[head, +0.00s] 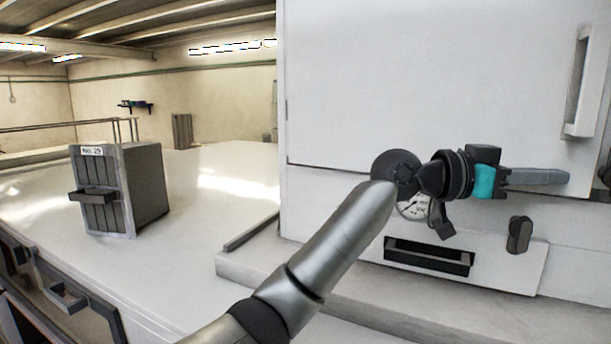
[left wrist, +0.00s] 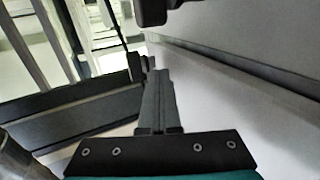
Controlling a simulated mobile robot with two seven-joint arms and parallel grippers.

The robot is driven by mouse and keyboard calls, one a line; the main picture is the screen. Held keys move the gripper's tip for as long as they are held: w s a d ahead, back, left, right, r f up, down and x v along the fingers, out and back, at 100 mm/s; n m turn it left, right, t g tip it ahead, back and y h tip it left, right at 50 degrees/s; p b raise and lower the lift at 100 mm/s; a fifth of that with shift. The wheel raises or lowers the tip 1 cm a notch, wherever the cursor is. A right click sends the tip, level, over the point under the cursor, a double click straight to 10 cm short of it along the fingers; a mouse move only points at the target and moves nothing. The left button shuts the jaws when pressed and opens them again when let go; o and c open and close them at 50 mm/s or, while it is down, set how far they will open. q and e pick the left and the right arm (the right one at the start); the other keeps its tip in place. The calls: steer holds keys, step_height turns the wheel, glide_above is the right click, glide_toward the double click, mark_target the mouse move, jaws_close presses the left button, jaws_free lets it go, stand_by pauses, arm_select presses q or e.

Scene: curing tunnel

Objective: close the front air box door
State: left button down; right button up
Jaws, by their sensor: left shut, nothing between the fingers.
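A low white panel (head: 490,271) with a dark slot (head: 428,258) and a black knob (head: 519,234) is on the front of a large white cabinet. It looks like the air box door; I cannot tell how far it stands open. My left gripper (head: 566,178) is in front of the cabinet, above the knob, with its fingers pointing right. The fingers are shut and empty. In the left wrist view the shut fingers (left wrist: 159,76) extend beside a pale surface, with a dark part above them. My right gripper is not in view.
A large white door (head: 430,80) with a white upright handle (head: 581,90) is above. A gauge (head: 414,208) is partly hidden behind my left wrist. A grey ledge (head: 248,265) runs below.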

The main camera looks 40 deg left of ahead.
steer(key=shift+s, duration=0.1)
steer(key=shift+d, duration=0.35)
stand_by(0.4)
